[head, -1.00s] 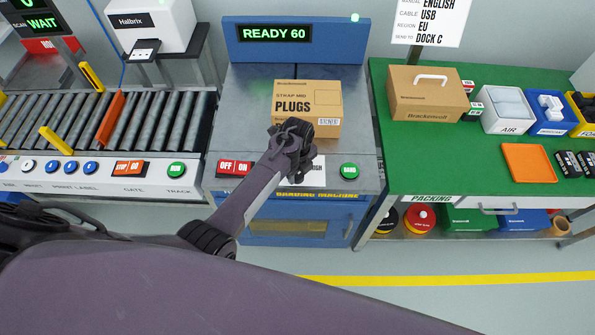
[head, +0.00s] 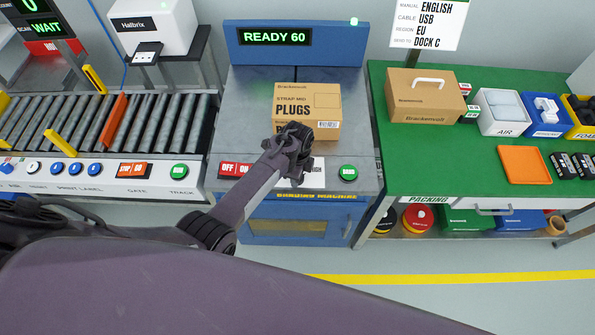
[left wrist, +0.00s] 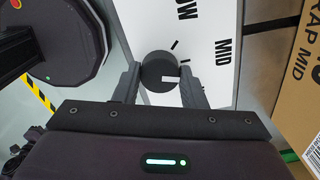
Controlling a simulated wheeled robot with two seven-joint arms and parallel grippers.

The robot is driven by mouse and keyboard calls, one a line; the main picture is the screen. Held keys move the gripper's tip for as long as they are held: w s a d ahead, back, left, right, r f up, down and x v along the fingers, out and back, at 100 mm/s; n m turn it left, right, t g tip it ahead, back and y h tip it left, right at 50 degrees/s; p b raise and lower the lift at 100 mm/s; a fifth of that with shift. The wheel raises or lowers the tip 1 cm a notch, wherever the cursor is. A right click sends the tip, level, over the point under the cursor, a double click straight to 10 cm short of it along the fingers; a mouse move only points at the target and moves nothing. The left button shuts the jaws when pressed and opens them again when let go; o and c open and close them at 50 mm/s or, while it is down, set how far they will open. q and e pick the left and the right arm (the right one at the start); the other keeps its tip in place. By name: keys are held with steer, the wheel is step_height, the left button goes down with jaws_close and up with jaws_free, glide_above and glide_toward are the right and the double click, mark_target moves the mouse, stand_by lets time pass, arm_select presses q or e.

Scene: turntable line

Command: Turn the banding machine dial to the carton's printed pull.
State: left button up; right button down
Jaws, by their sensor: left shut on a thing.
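The carton (head: 325,100), brown and printed "STRAP MID" and "PLUGS", stands on the banding machine (head: 245,95). Its edge also shows at the right of the left wrist view (left wrist: 295,95). The dial (left wrist: 158,68) is a dark round knob with a white mark, on a white plate lettered "MID" and "…OW", with short black ticks. The white mark points right in the picture, a little below the tick nearest "MID". My left gripper (left wrist: 160,82) is shut on the dial, one finger on each side. In the head view, my left gripper (head: 292,143) hides the dial. My right gripper is out of view.
The machine's display (head: 275,37) reads "READY 60". Red OFF/ON switch (head: 234,169) and green button (head: 347,173) flank the dial plate. A roller conveyor (head: 150,125) is at left. The green packing table (head: 430,160) with boxes and trays is at right.

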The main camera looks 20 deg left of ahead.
arm_select(q)
steer(key=shift+n+p, duration=0.5)
steer(key=shift+n, duration=1.2)
steer(key=o, duration=1)
steer(key=shift+r, duration=0.1)
step_height(320, 180, up, 8)
steer(key=shift+f, duration=0.2)
